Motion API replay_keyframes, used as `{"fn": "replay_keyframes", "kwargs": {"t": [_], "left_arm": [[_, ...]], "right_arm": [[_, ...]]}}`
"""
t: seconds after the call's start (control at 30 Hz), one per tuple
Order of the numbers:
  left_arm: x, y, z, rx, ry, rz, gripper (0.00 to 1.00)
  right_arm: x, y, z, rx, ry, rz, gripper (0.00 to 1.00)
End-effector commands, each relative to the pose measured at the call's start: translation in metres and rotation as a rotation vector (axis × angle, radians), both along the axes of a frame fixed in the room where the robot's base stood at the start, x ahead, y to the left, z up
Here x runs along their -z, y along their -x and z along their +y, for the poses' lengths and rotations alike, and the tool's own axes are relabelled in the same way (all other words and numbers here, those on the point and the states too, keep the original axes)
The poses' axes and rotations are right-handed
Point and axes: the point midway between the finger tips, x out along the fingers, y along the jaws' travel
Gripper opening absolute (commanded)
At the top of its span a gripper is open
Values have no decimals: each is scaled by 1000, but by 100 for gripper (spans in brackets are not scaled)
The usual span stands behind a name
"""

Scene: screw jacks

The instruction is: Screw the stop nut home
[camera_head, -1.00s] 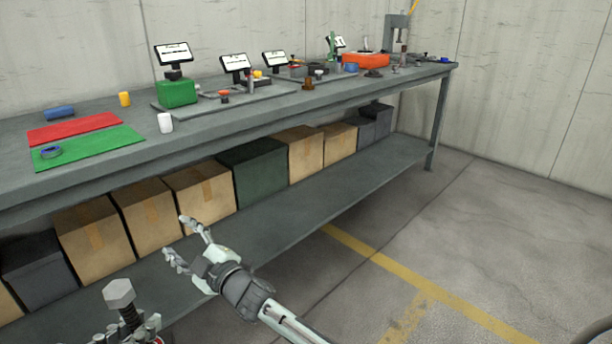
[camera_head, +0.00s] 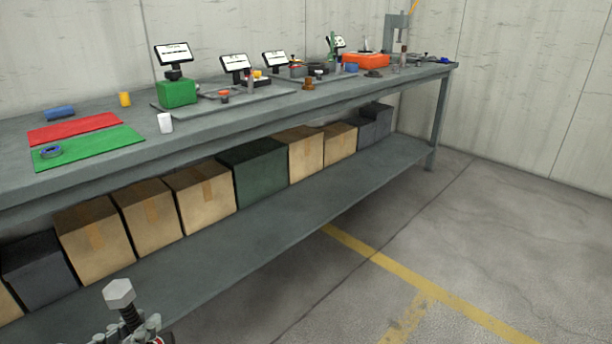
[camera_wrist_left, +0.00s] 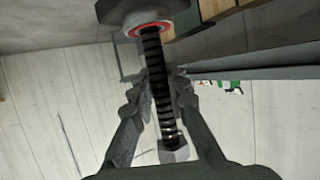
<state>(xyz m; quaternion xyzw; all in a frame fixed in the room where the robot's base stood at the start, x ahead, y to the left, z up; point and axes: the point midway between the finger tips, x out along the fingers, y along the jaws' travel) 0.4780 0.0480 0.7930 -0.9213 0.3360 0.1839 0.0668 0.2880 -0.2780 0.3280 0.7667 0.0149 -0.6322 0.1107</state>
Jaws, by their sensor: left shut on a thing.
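My left gripper (camera_head: 125,338) is at the bottom left of the head view, in front of the bench. It is shut on a black threaded screw, which stands nearly upright, slightly tilted, with a pale grey hex piece (camera_head: 118,292) at its top. In the left wrist view, the fingers (camera_wrist_left: 157,95) lie on both sides of the threaded screw (camera_wrist_left: 153,60). One end of the screw meets a dark body with a red ring (camera_wrist_left: 150,29); the other end has a pale hex piece (camera_wrist_left: 175,151). I cannot tell which part is the stop nut. My right gripper is out of view.
The grey bench (camera_head: 225,128) holds a red mat (camera_head: 75,127), a green mat (camera_head: 100,144) with a blue ring (camera_head: 50,152), a white cup (camera_head: 165,123) and a green box (camera_head: 177,93). Boxes (camera_head: 200,188) fill the shelf below. The floor at right is clear.

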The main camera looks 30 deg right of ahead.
Motion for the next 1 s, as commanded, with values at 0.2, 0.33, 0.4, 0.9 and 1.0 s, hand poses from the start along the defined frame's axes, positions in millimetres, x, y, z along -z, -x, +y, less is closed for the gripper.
{"fn": "replay_keyframes", "kwargs": {"t": [0.2,0.33,0.4,0.9,1.0], "left_arm": [[-4,-1,-1,2,5,-9,0],[-8,-2,-1,-3,10,-17,0],[-8,-3,-1,-19,11,-14,0],[33,-21,82,-501,8,2,0],[47,-15,105,-592,6,1,0]], "right_arm": [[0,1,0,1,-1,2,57],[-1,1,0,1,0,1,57],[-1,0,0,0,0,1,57],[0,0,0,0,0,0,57],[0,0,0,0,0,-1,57]]}}
